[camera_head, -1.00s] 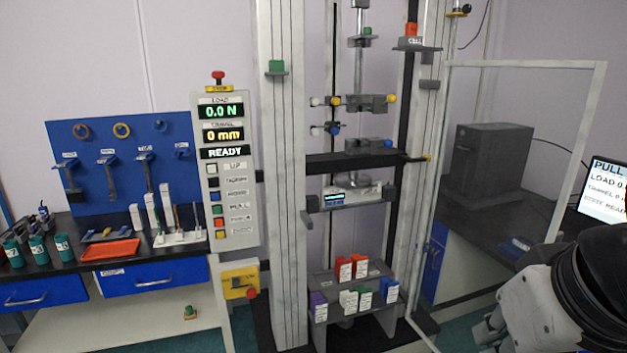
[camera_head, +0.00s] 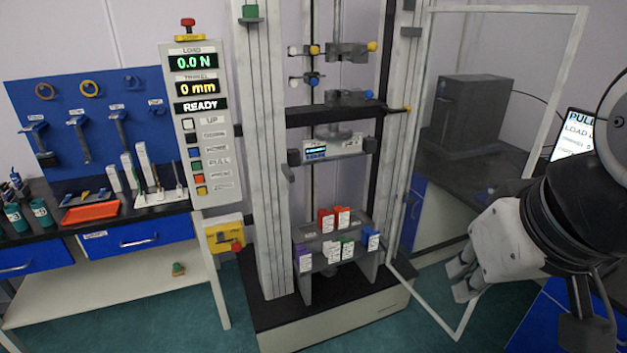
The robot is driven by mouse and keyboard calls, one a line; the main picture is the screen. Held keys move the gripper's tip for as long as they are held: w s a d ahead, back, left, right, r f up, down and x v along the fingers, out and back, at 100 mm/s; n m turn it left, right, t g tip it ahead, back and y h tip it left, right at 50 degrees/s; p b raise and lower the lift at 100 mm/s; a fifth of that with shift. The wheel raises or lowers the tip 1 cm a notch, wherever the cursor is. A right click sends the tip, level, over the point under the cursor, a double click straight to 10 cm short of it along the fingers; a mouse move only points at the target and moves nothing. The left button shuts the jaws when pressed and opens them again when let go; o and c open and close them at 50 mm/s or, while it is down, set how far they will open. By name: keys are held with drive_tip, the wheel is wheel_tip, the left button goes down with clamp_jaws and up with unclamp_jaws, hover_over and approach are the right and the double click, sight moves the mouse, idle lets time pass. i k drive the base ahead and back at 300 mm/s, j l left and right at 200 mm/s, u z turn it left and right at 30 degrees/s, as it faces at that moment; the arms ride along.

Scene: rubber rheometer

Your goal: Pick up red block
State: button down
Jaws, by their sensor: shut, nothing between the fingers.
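Two red blocks with white labels stand side by side on the upper step of a grey rack (camera_head: 308,241) at the foot of the testing frame: a left red block (camera_head: 326,220) and a right red block (camera_head: 343,217). My gripper (camera_head: 459,281) is at the lower right, to the right of the rack and apart from it. Its fingers point left and downward, and it holds nothing. It is by the clear door's frame.
A purple block (camera_head: 303,258), white and green blocks, and a blue block (camera_head: 372,239) stand on the rack's lower step. Tall columns flank the rack. The open clear door's white frame (camera_head: 425,300) stands between rack and gripper. A bench with an orange tray (camera_head: 91,212) is at left.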

sight(325, 221)
drive_tip(key=i+j+z, duration=0.4)
drive_tip(key=j, duration=0.25)
drive_tip(key=i+j+z, duration=0.15)
drive_tip(key=j, duration=0.2)
drive_tip(key=i+j+z, duration=0.2)
drive_tip(key=j, duration=0.2)
drive_tip(key=i+j+z, duration=0.2)
drive_tip(key=j, duration=0.15)
drive_tip(key=j+z, duration=0.2)
drive_tip(key=j, duration=0.2)
